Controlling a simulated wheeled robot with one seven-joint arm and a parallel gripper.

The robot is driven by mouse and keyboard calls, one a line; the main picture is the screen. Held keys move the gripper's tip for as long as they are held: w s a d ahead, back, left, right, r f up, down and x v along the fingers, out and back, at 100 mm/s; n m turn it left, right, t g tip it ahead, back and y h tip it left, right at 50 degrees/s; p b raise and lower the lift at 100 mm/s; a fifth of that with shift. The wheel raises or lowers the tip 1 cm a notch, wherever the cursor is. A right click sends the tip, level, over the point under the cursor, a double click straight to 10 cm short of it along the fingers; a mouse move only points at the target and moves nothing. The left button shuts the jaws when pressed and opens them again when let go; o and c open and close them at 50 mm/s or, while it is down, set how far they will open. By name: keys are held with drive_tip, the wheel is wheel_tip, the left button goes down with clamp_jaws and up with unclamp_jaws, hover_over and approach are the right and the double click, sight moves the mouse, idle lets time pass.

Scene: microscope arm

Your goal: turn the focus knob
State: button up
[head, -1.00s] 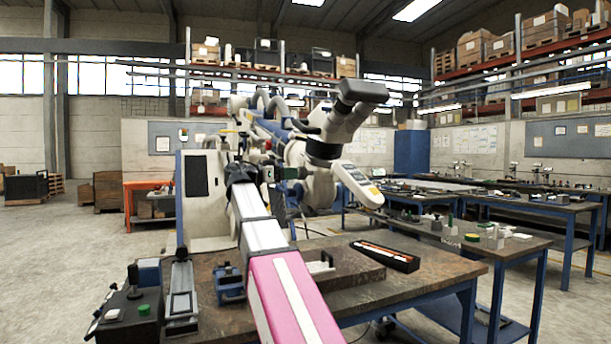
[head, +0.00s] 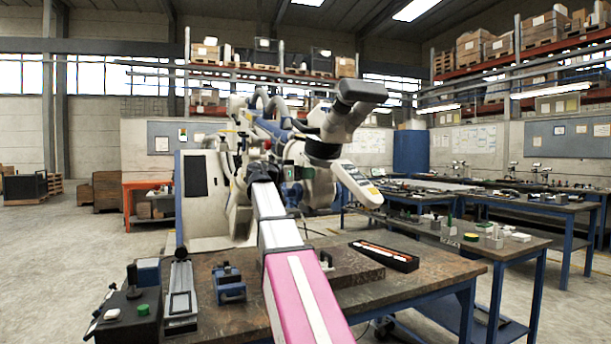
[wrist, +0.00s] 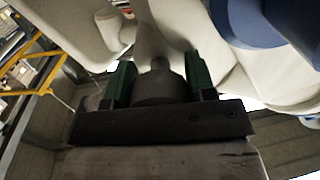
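The microscope (head: 325,150) is a large white and grey arm with a dark eyepiece head, behind the near bench. My gripper (wrist: 158,80) has two green fingers, which stand well apart in the wrist view. A grey rounded knob-like part (wrist: 160,88) lies between them, with a pale microscope arm behind it. I cannot tell whether the fingers touch it. In the head view my gripper (head: 287,173) is at the microscope's joint below the head, and my arm partly hides it. The knob cannot be made out there.
More benches stand at the right.

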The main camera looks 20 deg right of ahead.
drive_tip(key=shift+m, duration=0.8)
drive_tip(key=o, duration=0.9)
drive_tip(key=a, duration=1.1)
drive_tip(key=shift+s, duration=0.2)
drive_tip(key=shift+d, duration=0.1)
